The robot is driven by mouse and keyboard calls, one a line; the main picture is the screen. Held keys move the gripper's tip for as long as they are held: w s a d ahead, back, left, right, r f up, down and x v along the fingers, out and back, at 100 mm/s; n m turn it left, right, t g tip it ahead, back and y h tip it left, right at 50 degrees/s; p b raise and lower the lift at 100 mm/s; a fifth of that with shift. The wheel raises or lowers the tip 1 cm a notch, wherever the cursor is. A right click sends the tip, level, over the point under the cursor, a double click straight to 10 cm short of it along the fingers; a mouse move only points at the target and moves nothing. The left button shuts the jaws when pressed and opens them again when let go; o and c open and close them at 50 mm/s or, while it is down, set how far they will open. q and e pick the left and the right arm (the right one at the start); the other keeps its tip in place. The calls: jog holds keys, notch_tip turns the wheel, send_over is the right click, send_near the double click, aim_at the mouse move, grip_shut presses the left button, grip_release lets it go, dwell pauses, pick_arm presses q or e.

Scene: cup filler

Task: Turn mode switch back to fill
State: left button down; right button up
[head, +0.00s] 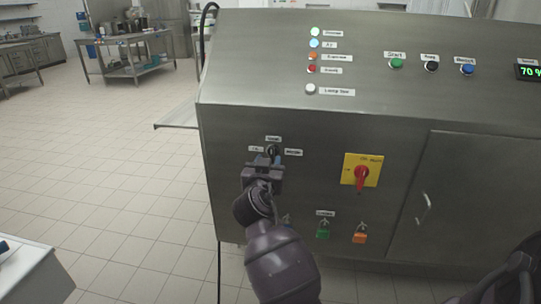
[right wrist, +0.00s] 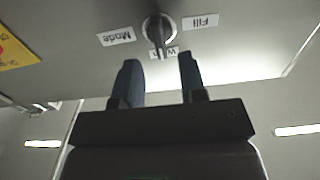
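The mode switch (right wrist: 158,32) is a round knob on the grey machine front, with labels around it. In the head view the switch (head: 273,150) is partly hidden by my gripper. My right gripper (right wrist: 161,66) is open and empty, its two fingers spread just short of the knob; it also shows in the head view (head: 269,163). My left gripper is not in view.
A yellow plate with a red rotary switch (head: 361,177) is right of the mode switch. Green (head: 323,229) and orange (head: 360,233) parts sit below. A cabinet door handle (head: 423,207) sticks out further right. Open tiled floor lies left of the machine.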

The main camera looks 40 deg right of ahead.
aim_at(271, 155)
jog(key=shift+x, duration=2.45)
jog(key=shift+a, duration=0.1)
jog(key=shift+c, duration=0.3)
grip_shut()
